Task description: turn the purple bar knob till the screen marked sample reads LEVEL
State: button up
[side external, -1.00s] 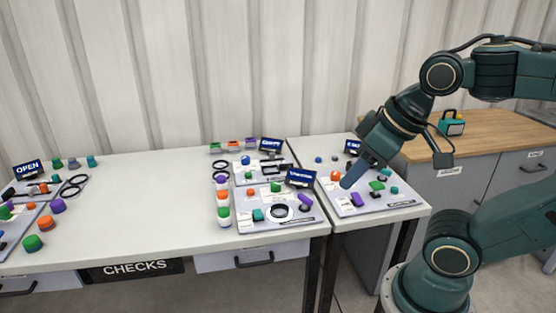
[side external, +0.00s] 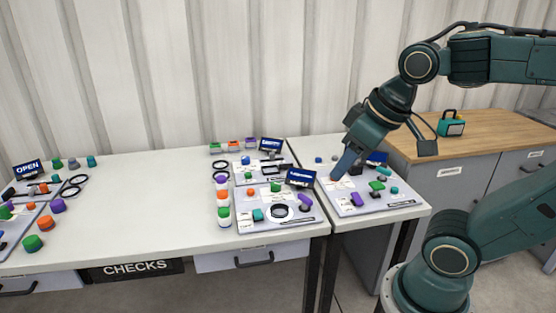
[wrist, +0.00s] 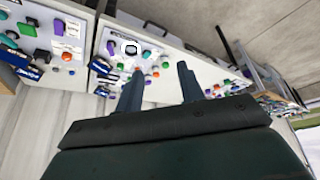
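A purple bar knob (side external: 357,199) sits near the front of the panel (side external: 346,210) on the right-hand table. Another purple bar knob (side external: 305,200) sits on the neighbouring panel to its left. My gripper (side external: 337,177) is over the left part of the right-hand panel, behind and left of its purple knob and apart from it. The wrist view shows my gripper (wrist: 160,70) with its two fingers spread and nothing between them. A blue screen (side external: 377,157) stands behind the right-hand panel, partly covered by my gripper. Its writing is unreadable, so I cannot tell which screen is marked sample.
The right-hand panel also carries a green knob (side external: 377,186) and a teal knob (side external: 394,190). The middle of the long left table (side external: 140,195) is clear.

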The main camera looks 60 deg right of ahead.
jog(key=w+d+m+g, duration=0.1)
jog(key=w+d+g, duration=0.1)
jog(key=w+d, duration=0.35)
jog(key=m+g, duration=0.2)
jog(key=g, duration=0.1)
send_over(305, 197)
notch_tip(305, 197, down, 14)
notch_tip(305, 197, down, 14)
jog(key=shift+r, duration=0.1)
dwell(0.4)
grip_shut()
